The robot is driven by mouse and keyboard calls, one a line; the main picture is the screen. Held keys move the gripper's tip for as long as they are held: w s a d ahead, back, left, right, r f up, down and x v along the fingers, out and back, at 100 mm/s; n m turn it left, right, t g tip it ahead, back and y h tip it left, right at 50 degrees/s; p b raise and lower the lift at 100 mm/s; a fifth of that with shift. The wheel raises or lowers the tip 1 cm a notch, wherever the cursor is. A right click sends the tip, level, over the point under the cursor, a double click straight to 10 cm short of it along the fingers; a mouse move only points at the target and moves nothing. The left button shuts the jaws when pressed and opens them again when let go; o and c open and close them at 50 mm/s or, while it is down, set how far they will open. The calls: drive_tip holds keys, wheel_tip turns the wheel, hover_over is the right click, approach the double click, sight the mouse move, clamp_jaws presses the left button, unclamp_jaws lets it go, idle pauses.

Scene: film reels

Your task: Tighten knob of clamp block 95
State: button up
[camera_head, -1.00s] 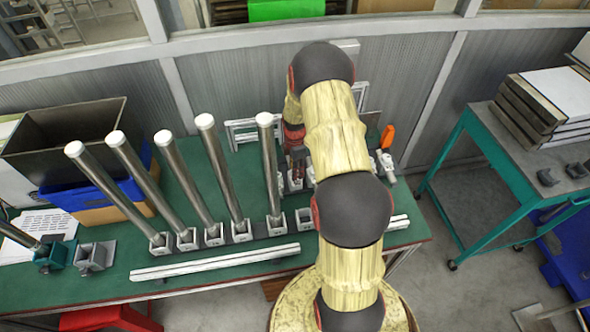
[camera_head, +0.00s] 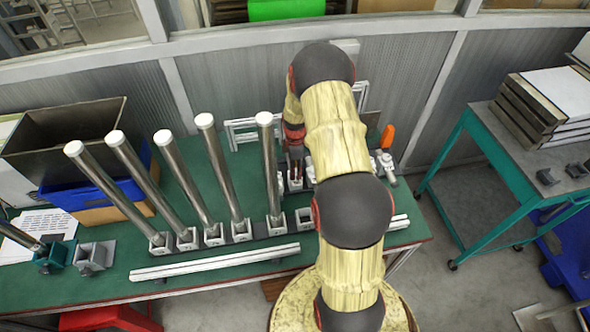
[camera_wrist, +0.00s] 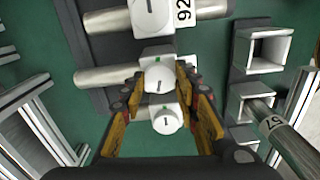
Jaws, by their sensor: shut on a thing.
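In the wrist view, my gripper (camera_wrist: 161,80) has its two yellow-brown fingers closed around a white round knob (camera_wrist: 159,82) with a dark mark on its face. The knob sits on a pale clamp block (camera_wrist: 157,54). A second white knob (camera_wrist: 167,122) shows between the fingers, nearer the palm. I cannot read the number 95 on any block. In the head view my gripper (camera_head: 297,168) is mostly hidden behind my arm, down among the small clamp blocks at the middle of the green table.
Several tall metal posts with white caps (camera_head: 205,121) stand in a row left of my arm. White rails (camera_head: 215,263) lie along the table's front. An orange-handled tool (camera_head: 387,137) is on the right. The wrist view shows a block labelled 92 (camera_wrist: 184,11) and a rod marked 57 (camera_wrist: 272,128).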

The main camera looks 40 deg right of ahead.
drive_tip(key=m, duration=0.4)
drive_tip(key=shift+m, duration=0.3)
drive_tip(key=m, duration=0.3)
drive_tip(key=shift+m, duration=0.3)
drive_tip(key=m, duration=0.4)
drive_tip(key=shift+m, duration=0.3)
drive_tip(key=m, duration=0.3)
drive_tip(key=shift+m, duration=0.3)
drive_tip(key=m, duration=1.2)
drive_tip(key=shift+m+b, duration=0.3)
drive_tip(key=shift+w+m, duration=0.1)
drive_tip(key=shift+m, duration=1.7)
